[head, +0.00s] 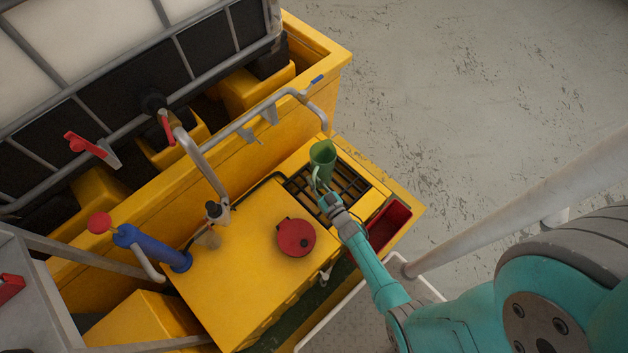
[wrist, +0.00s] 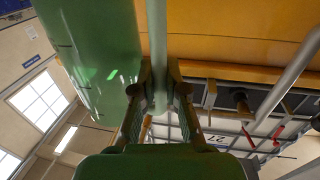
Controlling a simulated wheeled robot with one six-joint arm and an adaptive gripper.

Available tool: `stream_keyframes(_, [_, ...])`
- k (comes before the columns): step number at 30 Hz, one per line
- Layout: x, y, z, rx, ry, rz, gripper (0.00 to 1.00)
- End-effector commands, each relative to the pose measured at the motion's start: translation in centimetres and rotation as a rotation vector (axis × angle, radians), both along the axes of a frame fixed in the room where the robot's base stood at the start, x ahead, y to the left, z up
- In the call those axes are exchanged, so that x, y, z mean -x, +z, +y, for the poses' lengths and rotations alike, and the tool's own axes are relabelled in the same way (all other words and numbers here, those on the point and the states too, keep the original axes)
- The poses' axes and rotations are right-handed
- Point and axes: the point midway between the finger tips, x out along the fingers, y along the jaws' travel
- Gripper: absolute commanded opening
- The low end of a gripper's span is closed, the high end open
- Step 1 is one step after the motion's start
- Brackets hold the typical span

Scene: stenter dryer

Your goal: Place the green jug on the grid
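The green jug (head: 323,153) looks upright in the head view, at the back edge of the dark grid (head: 352,184) in the yellow unit's top. Whether its base touches the grid or hangs above it I cannot tell. My gripper (head: 328,194) reaches in from the lower right, on the jug's near side. In the wrist view the jug's body (wrist: 95,55) fills the upper left. Its handle (wrist: 158,45) runs down between my fingers (wrist: 162,88), which are closed around it.
A red round lid (head: 296,238) lies on the yellow top (head: 235,275) left of the grid. A bent metal pipe (head: 262,118) arches behind the jug. A red bin (head: 388,226) sits right of the grid. A blue pump (head: 150,246) stands at the left.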

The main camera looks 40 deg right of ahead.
Motion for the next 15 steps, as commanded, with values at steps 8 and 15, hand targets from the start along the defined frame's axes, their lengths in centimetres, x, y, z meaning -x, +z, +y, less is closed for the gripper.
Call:
stream_keyframes(8, [-0.01,0.02,-0.01,0.0,0.0,0.0,0.37])
stream_keyframes(15, [0.17,0.26,0.02,-0.001,-0.001,0.001,0.37])
